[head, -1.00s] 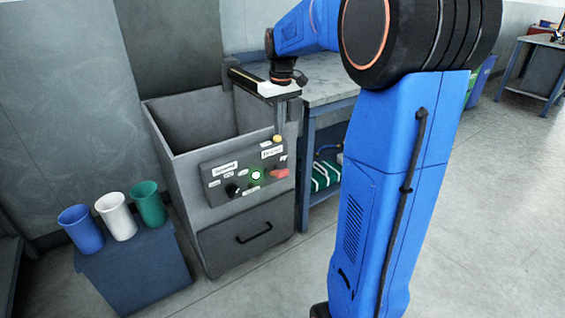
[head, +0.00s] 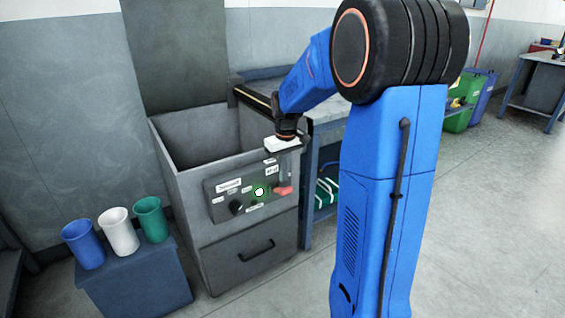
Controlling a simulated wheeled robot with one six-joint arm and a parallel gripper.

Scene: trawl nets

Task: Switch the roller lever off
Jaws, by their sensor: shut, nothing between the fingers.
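The grey machine (head: 190,235) has a dark control panel (head: 222,200) on its front. The small labels cannot be read, so I cannot tell for certain which control is the roller lever. The yellow button is hidden behind my gripper.
A blue cup (head: 84,245), a white cup (head: 119,232) and a green cup (head: 151,220) stand on a blue box (head: 135,282) at the left. A workbench (head: 325,128) stands right of the machine. Open floor (head: 480,220) lies at the right.

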